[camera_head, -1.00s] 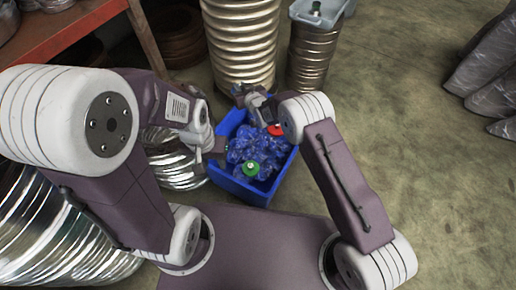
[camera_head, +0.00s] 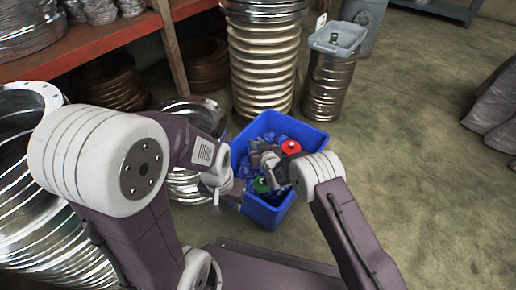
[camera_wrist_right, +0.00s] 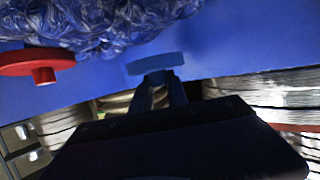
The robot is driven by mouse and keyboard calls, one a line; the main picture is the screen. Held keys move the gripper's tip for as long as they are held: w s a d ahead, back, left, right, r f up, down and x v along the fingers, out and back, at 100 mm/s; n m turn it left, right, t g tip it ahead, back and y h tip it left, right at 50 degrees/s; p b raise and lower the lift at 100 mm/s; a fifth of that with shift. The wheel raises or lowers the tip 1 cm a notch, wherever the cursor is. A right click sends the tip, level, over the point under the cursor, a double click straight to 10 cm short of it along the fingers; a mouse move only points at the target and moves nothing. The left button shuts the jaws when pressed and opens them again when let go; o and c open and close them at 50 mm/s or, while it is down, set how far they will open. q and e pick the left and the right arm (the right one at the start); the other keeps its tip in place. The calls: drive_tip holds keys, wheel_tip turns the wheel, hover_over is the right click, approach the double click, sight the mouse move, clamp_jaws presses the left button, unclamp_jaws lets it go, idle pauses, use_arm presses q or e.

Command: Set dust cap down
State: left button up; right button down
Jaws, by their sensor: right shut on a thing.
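In the head view my right gripper (camera_head: 268,168) is over the blue bin (camera_head: 316,138), between a red cap (camera_head: 290,147) and a green cap (camera_head: 261,186) that lie among blue plastic. In the right wrist view its fingers (camera_wrist_right: 158,88) are shut on a blue disc-shaped dust cap (camera_wrist_right: 155,63), in front of a blue surface. The red cap, with a short knob, also shows there at the left (camera_wrist_right: 35,62). I cannot tell whether the held cap touches anything. My left gripper (camera_head: 232,196) is by the bin's left side; its fingertips are unclear.
Crumpled blue plastic (camera_wrist_right: 100,25) fills part of the bin. A tall ribbed metal hose (camera_head: 263,65) and a smaller ribbed drum with a grey tray (camera_head: 338,38) stand behind. Shiny metal coils and a red shelf (camera_head: 100,62) are at the left.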

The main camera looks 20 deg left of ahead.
drive_tip(key=shift+f, duration=0.35)
drive_tip(key=shift+r, duration=0.15)
use_arm(q)
drive_tip(key=shift+f, duration=0.15)
use_arm(e)
drive_tip(key=shift+f, duration=0.35)
drive_tip(key=shift+f, duration=0.25)
drive_tip(key=c, duration=1.3)
unclamp_jaws()
drive_tip(key=shift+f, duration=0.1)
drive_tip(key=shift+s+d, duration=0.1)
drive_tip(key=shift+f, duration=0.1)
